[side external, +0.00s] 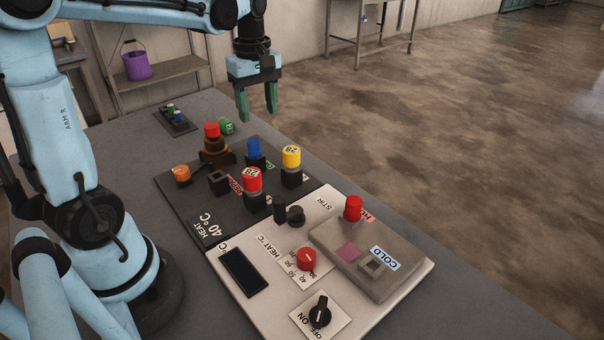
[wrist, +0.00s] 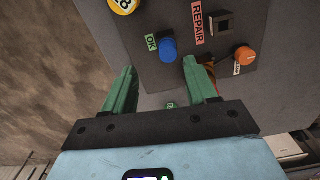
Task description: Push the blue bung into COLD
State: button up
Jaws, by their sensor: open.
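The blue bung (side external: 254,148) stands upright in a black holder on the dark board, by a green label. In the wrist view the blue bung (wrist: 168,50) shows beside the OK label (wrist: 151,43). The COLD label (side external: 386,258) lies on a raised grey block (side external: 330,240), next to a square socket (side external: 374,267) that looks empty. My gripper (side external: 257,113) is open and empty, fingers pointing down, above and slightly behind the blue bung. In the wrist view my gripper (wrist: 160,66) has the blue bung between and just beyond its fingertips.
A yellow bung (side external: 291,156), a red bung (side external: 252,180), an orange knob (side external: 182,174) and a red-topped brown piece (side external: 213,140) surround the blue one. Another red bung (side external: 353,208) stands on the grey block. An empty socket (side external: 218,182) sits by REPAIR.

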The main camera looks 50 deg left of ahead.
aim_at(253, 141)
jog(key=shift+s+a+f+n, duration=0.2)
jog(key=shift+s+a+n, duration=0.05)
jog(key=shift+a, duration=0.2)
jog(key=shift+s+a+f+n, duration=0.15)
jog(key=shift+s+a+n, duration=0.1)
jog(key=shift+a, duration=0.15)
jog(key=shift+f, duration=4.9)
grip_shut()
grip_release()
